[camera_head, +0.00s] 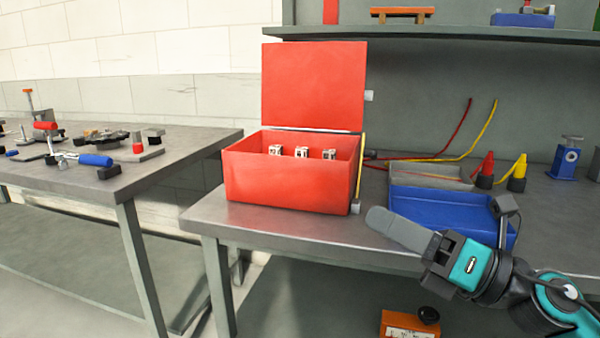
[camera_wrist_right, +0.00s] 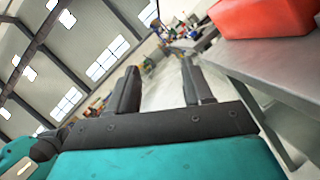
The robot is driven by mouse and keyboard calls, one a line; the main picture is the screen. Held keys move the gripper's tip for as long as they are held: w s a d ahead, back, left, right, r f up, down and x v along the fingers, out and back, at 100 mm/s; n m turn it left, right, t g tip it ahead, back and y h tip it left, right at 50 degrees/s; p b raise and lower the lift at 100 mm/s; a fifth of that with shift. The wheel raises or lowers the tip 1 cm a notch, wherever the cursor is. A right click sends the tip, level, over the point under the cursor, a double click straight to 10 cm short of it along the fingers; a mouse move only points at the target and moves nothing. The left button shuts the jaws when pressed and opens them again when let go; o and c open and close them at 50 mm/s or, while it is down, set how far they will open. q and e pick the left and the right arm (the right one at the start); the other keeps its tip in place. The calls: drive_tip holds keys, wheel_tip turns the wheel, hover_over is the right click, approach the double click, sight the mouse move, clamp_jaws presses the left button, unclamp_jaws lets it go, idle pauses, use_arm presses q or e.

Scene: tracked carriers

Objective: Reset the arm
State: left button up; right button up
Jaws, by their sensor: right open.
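My right gripper (camera_head: 392,230) is at the lower right of the head view, in front of the bench edge and a blue tray. In the right wrist view its two dark fingers (camera_wrist_right: 157,90) stand apart with nothing between them. The teal and black right arm comes in from the lower right corner. My left gripper is in neither view.
An open red box (camera_head: 290,190) with several small white blocks stands on the grey bench (camera_head: 290,225). A blue tray (camera_head: 440,208), red and yellow probes and cables lie right of it. A second table (camera_head: 150,178) with tools stands left. An orange block (camera_head: 400,322) is below.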

drive_tip(key=d+f+m+t+h, duration=0.2)
drive_tip(key=f+m+t+h, duration=0.35)
drive_tip(key=m, duration=0.75)
drive_tip(key=d+f+m+t+h, duration=0.25)
drive_tip(key=f+m+h, duration=0.35)
drive_tip(key=f+m, duration=0.6)
drive_tip(key=s+a+f+m+g+h, duration=0.1)
drive_tip(key=s+f+m+g+h, duration=0.15)
drive_tip(key=s+f+m, duration=0.45)
drive_tip(key=s+f+m+g+h, duration=0.1)
drive_tip(key=s+f+m+g, duration=0.25)
drive_tip(key=f+m, duration=0.45)
use_arm(q)
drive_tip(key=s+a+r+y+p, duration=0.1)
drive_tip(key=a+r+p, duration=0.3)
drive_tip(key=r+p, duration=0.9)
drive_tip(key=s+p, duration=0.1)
drive_tip(key=p, duration=0.5)
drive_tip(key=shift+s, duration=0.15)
use_arm(e)
drive_tip(key=s+d+r+n+g+h, duration=0.1)
drive_tip(key=s+d+r, duration=0.2)
drive_tip(key=r, duration=0.6)
drive_tip(key=shift+r+h, duration=0.3)
drive_tip(key=shift+r, duration=0.1)
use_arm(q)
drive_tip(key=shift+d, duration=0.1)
use_arm(e)
drive_tip(key=shift+c, duration=0.7)
